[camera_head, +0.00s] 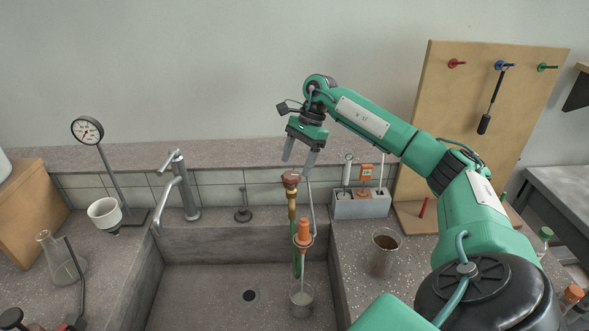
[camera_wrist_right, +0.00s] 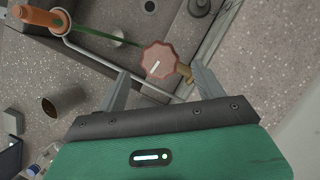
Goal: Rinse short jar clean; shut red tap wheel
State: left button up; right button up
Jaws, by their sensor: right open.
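The red tap wheel (camera_head: 291,178) sits on top of a brass valve behind the sink; in the wrist view the wheel (camera_wrist_right: 159,60) lies between my right gripper's fingers, with a gap on both sides. My right gripper (camera_head: 299,164) is open and empty just above the wheel. A small clear jar (camera_head: 301,299) stands in the sink under an orange nozzle (camera_head: 304,233), and a thin pale stream seems to run down into it. It looks like the short jar; I cannot tell how clean it is. My left gripper is out of view.
The sink (camera_head: 210,300) is otherwise bare around its drain. A jar with brown contents (camera_head: 383,262) stands on the right counter, near a grey rack (camera_head: 360,206). A steel faucet (camera_head: 184,190), a dial gauge (camera_head: 87,130) and a flask (camera_head: 60,262) stand left. A pegboard (camera_head: 470,120) rises right.

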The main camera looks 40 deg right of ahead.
jog(key=v, duration=1)
jog(key=shift+d+r+b, duration=0.2)
jog(key=shift+r+b, duration=0.1)
jog(key=shift+b, duration=0.05)
